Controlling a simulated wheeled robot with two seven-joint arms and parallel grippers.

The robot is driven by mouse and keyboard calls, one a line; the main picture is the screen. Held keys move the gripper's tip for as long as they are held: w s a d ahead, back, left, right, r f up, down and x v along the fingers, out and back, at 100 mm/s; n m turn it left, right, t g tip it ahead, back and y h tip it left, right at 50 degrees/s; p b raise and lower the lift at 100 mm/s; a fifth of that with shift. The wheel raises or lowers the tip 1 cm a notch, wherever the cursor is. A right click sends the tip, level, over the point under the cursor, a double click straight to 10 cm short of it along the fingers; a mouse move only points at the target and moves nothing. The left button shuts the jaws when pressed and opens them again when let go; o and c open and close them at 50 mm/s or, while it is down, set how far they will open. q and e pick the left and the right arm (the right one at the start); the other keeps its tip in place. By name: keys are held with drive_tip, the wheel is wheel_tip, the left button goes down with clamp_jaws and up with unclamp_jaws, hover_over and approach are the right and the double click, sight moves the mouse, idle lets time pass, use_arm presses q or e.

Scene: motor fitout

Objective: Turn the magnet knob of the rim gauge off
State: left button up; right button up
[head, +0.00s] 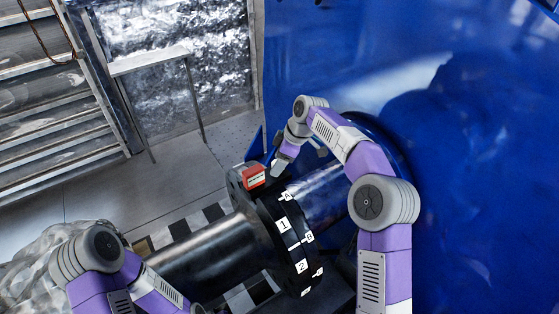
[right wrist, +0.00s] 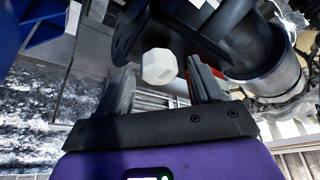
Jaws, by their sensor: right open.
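My right gripper (head: 277,168) is just right of the red box in the head view. In the right wrist view its two fingers (right wrist: 160,74) stand apart, one on each side of the knob, with a visible gap. My left arm comes in at the lower left; its gripper is outside the picture.
A thick metal shaft (head: 205,249) runs left from the flange, and another shaft runs right into the large blue housing (head: 470,130). The flange carries white tags marked 1, 2, A and B. A narrow bench (head: 150,59) stands at the back. Grey floor (head: 110,187) is clear behind.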

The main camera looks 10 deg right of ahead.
sight(289, 173)
drive_tip(key=v, duration=0.7)
drive_tip(key=shift+r, duration=0.3)
